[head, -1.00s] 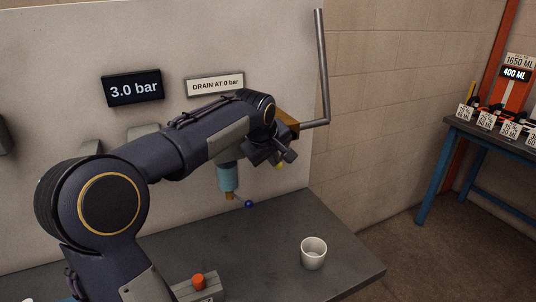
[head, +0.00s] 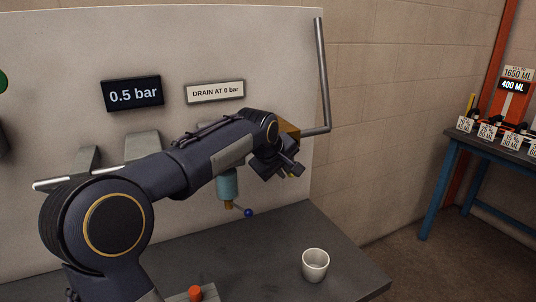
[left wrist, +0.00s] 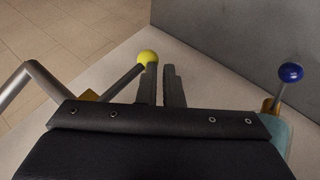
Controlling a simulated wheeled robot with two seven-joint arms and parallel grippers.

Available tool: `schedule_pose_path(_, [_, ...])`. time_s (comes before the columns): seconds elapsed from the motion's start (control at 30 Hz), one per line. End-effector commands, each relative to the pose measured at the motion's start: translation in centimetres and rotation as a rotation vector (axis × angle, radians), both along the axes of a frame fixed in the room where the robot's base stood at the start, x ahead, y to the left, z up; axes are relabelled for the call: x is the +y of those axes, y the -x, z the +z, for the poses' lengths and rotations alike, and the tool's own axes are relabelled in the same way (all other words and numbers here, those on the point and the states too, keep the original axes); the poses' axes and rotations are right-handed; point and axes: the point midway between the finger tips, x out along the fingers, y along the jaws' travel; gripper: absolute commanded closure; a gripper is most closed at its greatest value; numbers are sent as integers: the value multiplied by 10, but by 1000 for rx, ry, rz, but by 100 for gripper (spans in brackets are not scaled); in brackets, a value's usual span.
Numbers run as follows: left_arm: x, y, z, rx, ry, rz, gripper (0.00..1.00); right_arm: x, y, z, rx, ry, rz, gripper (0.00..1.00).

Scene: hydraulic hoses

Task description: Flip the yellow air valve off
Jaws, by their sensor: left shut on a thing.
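The yellow air valve shows in the left wrist view as a lever with a yellow ball end (left wrist: 147,58), left of my fingers. My left gripper, also in the left wrist view (left wrist: 163,72), is shut at the yellow lever; the exact contact is hidden. The pressure display (head: 133,93) reads 0.5 bar. My right gripper is not in view.
A blue-knobbed lever (head: 249,212) is below the teal cylinder (head: 228,184). A white cup (head: 315,265) stands on the grey bench (head: 345,235). A bent metal pipe (head: 322,80) rises at the panel's right edge. A sign (head: 215,92) reads DRAIN AT 0 bar.

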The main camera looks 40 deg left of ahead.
Motion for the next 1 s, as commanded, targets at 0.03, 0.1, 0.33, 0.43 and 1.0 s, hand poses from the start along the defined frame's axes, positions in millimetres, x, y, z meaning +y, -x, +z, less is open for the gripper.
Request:
schedule_pose_path(0.03, [0, 2, -9, 23, 2, 1, 100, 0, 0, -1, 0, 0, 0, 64])
schedule_pose_path(0.1, [0, 2, -9, 24, 1, 1, 100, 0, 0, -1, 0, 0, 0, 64])
schedule_pose_path(0.33, [0, 2, -8, 22, 1, 1, 100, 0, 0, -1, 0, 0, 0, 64])
schedule_pose_path(0.43, [0, 5, -2, 16, 1, 0, 100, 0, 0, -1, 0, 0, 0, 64])
schedule_pose_path(1.0, [-9, 51, 57, 16, 0, 1, 100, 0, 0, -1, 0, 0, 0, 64])
